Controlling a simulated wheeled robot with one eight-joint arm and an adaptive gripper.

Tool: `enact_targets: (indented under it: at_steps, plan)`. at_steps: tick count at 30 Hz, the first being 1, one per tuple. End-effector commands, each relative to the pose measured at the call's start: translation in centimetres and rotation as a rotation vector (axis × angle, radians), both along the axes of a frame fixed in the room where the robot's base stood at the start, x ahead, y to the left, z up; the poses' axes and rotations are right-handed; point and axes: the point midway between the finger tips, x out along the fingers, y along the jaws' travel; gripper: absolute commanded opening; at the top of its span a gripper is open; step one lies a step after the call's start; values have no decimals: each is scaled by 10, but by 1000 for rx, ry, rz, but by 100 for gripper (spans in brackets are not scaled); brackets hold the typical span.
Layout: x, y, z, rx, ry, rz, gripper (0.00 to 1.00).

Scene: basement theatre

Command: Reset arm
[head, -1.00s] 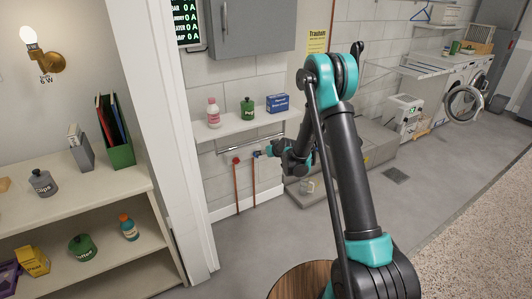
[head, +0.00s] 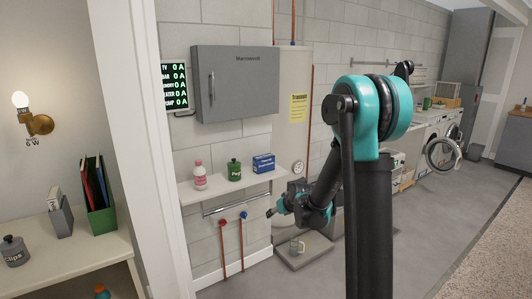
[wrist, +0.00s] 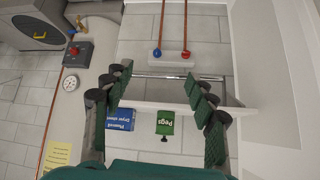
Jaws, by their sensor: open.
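My arm rises in the head view, with its teal elbow high and its forearm reaching down and left. My gripper (head: 275,210) is in front of the wall, just right of the wall shelf (head: 225,187) and its towel rail. The wrist view also shows my gripper (wrist: 158,76), its two green-padded fingers spread wide with nothing between them. That view is upside down. The shelf with a blue box (wrist: 120,119) and a green Pegs jar (wrist: 165,122) shows beyond the fingers.
A pink bottle (head: 200,175) stands on the wall shelf. A grey cabinet (head: 236,83) hangs above. Red pipes with red and blue valves run below. A white door frame (head: 140,130) and shelving stand left. A washer with an open round door (head: 442,152) is right.

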Motion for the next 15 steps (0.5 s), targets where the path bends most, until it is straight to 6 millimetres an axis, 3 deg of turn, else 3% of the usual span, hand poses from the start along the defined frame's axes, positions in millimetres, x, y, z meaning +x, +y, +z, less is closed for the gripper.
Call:
enact_targets:
  at_steps: [1,6,15]
  plan:
    - [-20,-12,7,-7,20,-19,57]
    - [-82,-46,19,-33,94,-77,57]
    - [-199,-98,19,-78,221,-195,57]
